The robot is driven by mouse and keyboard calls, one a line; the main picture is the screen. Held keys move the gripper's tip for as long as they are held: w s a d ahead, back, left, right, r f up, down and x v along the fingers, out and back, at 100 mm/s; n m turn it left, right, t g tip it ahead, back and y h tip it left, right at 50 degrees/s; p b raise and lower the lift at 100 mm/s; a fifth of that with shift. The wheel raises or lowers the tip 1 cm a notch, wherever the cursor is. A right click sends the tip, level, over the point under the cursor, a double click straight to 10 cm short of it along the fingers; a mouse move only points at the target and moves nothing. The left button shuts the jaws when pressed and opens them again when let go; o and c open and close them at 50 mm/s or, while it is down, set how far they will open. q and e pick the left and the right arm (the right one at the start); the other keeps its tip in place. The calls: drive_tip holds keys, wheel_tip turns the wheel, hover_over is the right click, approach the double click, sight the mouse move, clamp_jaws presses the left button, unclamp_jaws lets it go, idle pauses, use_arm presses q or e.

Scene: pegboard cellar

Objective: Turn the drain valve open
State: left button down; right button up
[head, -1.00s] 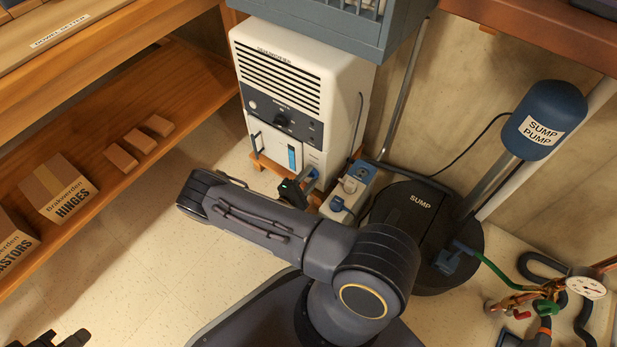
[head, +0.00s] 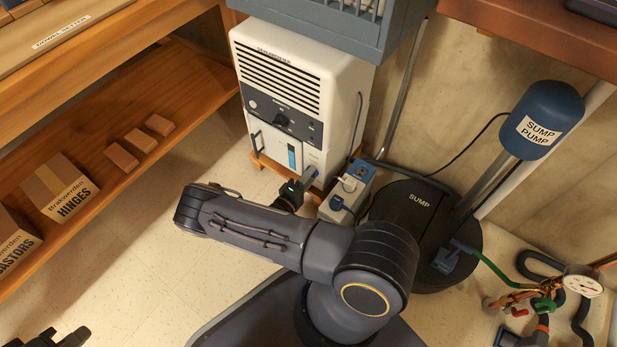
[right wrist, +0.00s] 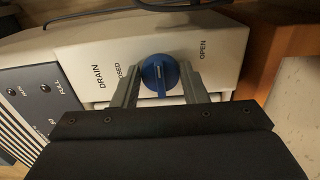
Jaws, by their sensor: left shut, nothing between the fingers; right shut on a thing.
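The drain valve is a round blue knob (right wrist: 158,68) on the white lower panel of the dehumidifier (head: 283,95), with DRAIN, CLOSED and OPEN lettering around it. In the right wrist view, a pale mark on the knob runs roughly up and down the picture, between CLOSED on the left and OPEN on the right. My right gripper (right wrist: 160,88) is shut on the knob, one finger on each side. My left gripper (head: 62,340) is shut and empty at the bottom left edge, partly cut off.
A small grey-white box (head: 348,190) with blue fittings stands right of the dehumidifier. Further right are the black sump lid (head: 415,205), the sump pump (head: 545,115) and hoses with a gauge (head: 582,281). A wooden shelf (head: 110,130) lines the left, with open floor between.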

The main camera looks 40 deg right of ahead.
drive_tip(key=o, duration=0.7)
drive_tip(key=shift+c, duration=0.2)
drive_tip(key=shift+a, duration=0.1)
drive_tip(key=p+v, duration=0.2)
drive_tip(key=v, duration=0.5)
drive_tip(key=shift+a, duration=0.35)
drive_tip(key=shift+s, duration=0.15)
